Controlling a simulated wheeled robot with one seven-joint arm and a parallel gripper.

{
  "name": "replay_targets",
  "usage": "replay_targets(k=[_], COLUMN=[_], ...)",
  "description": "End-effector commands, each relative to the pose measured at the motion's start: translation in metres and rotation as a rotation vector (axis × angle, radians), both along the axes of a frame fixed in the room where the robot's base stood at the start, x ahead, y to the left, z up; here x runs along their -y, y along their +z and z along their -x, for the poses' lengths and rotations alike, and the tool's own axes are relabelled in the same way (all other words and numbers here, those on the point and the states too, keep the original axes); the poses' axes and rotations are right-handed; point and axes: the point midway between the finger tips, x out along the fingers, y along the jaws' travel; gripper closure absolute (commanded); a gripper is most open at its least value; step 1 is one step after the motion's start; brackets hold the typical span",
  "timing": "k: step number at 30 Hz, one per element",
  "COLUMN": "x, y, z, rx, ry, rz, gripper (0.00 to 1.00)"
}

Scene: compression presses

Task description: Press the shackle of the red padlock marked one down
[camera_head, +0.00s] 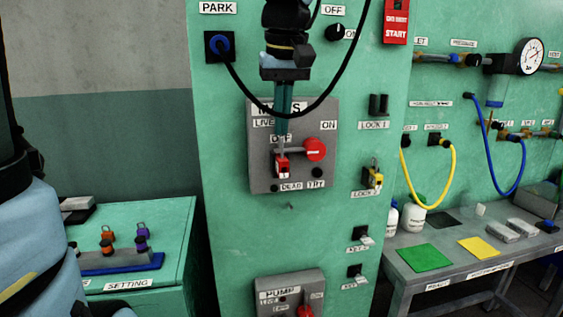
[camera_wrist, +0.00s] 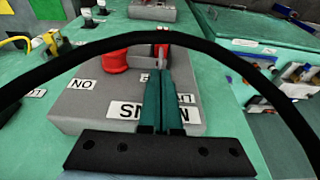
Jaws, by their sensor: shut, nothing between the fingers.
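The red padlock (camera_head: 283,168) hangs on the grey mains switch box (camera_head: 258,180), below its "OFF" label in the head view. In the wrist view a small part of the red padlock (camera_wrist: 161,50) shows beyond the fingertips. Its shackle and any number on it are mostly hidden or too small to read. My gripper (camera_head: 282,137) points down in front of the box, fingers together and empty, with the tips just above the padlock. In the wrist view my gripper (camera_wrist: 162,72) has its teal fingers side by side. I cannot tell whether the tips touch the shackle.
The red switch knob (camera_head: 315,150) sits just right of the padlock. A black cable (camera_head: 262,106) loops across the box in front of my fingers. A yellow padlock (camera_head: 375,178) hangs to the right. A grey pump box (camera_head: 270,287) is below, with bare green panel between.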

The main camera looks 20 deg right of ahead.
Motion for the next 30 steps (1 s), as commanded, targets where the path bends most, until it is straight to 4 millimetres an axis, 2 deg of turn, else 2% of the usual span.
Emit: replay_targets(k=[30], x=[0.000], y=[-0.016], z=[0.000], rx=[-0.001], ry=[0.000], rz=[0.000], gripper=[1.00])
